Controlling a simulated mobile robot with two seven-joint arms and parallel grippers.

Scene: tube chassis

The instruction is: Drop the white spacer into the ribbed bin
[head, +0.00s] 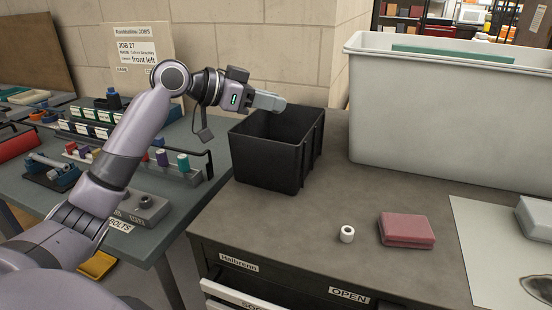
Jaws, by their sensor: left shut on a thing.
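The white spacer (347,234) is a small short ring with a dark hole. It stands on the grey-brown cabinet top, apart from any gripper. The ribbed bin (262,160) is black and open at the top, with ribs on its right side, and stands at the cabinet's back left. My left gripper (270,102) reaches in from the left, at the bin's far rim. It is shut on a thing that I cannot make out. Whether it touches the bin is unclear. The bin's floor is hidden. My right gripper is not in view.
A red-pink block (406,230) lies right of the spacer. A large pale grey tub (450,115) stands behind it. A pale sheet (490,250) and a grey box (536,217) lie at the right. A cluttered bench is at left. The cabinet top around the spacer is clear.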

